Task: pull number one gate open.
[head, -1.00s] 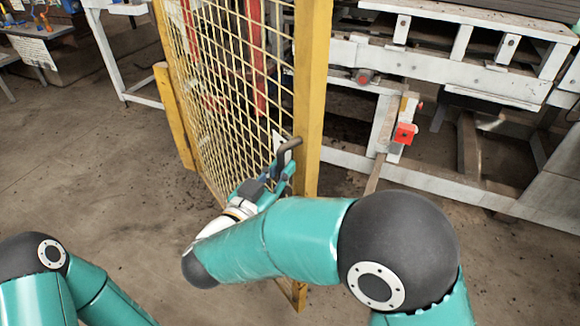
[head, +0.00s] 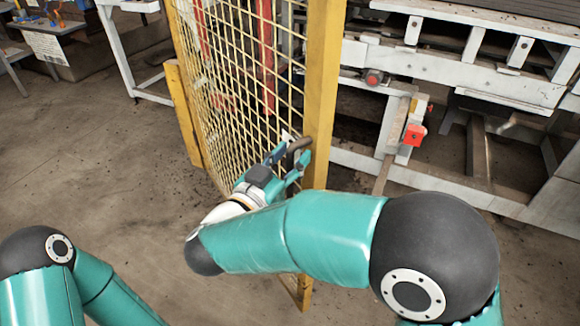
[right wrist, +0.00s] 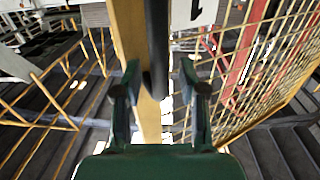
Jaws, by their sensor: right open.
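The gate (head: 235,95) is a yellow-framed wire mesh panel, with a wide yellow upright (head: 325,80) at its right edge. A dark handle (head: 299,147) is on the gate near this upright. In the right wrist view, the dark handle (right wrist: 157,45) runs upright between my open fingers, and a white sign with a black 1 (right wrist: 196,12) shows at the top. My right gripper (head: 289,161) is at the handle with its teal fingers on either side of it. I cannot tell whether they touch it. My left gripper is out of view.
A white-framed machine (head: 470,70) with a red box (head: 414,135) stands right of the gate. A short yellow post (head: 184,115) stands to its left. The concrete floor (head: 90,170) at left is mostly clear.

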